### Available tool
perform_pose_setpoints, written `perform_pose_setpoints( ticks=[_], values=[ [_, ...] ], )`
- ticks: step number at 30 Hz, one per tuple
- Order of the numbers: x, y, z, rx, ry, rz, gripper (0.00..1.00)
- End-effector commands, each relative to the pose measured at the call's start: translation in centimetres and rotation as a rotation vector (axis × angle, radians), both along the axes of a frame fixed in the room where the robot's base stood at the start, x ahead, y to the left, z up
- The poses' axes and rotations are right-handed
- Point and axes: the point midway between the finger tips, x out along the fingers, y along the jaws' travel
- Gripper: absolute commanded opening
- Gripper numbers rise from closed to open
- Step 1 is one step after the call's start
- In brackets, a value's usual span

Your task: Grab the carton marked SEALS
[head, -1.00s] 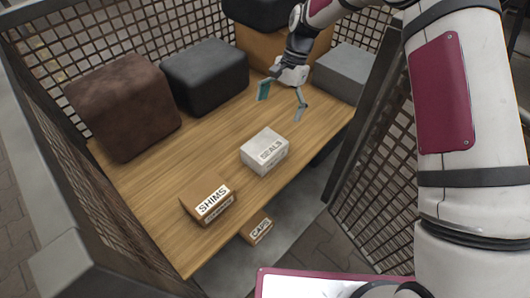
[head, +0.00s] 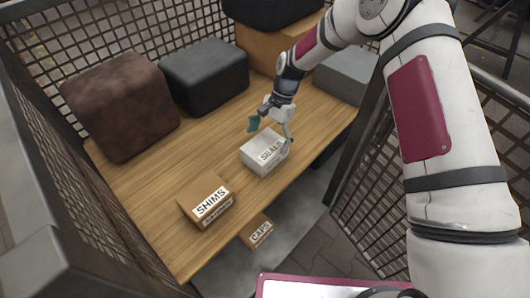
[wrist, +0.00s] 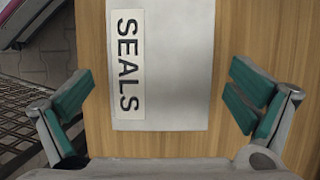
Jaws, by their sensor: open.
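The pale grey carton marked SEALS (head: 258,150) sits on the wooden shelf (head: 150,185), near its front edge. My gripper (head: 270,133) is open just above the carton, with one finger toward its far left side and the other toward its right end. In the wrist view the carton (wrist: 175,70) lies between and ahead of the two green-padded fingers of my gripper (wrist: 160,108), with clear gaps on both sides. Its label reads SEALS.
A brown carton marked SHIMS (head: 208,200) stands nearer on the shelf. A carton marked CAPS (head: 257,231) is lower, beyond the shelf's front edge. Brown (head: 120,105), black (head: 205,75) and grey (head: 343,77) blocks line the back. Mesh walls (head: 90,35) enclose the shelf.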

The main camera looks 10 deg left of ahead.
Motion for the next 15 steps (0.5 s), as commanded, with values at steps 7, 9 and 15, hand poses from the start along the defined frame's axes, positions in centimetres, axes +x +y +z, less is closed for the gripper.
perform_pose_setpoints(
  ticks=[7, 9, 15],
  values=[
    [-0.9, 0.7, -3.4, 0.001, 0.002, 0.000, 1.00],
    [-1.0, 0.8, -3.7, 0.000, 0.001, 0.000, 1.00],
    [-1.0, 0.8, -3.6, 0.001, 0.001, 0.000, 1.00]
  ],
)
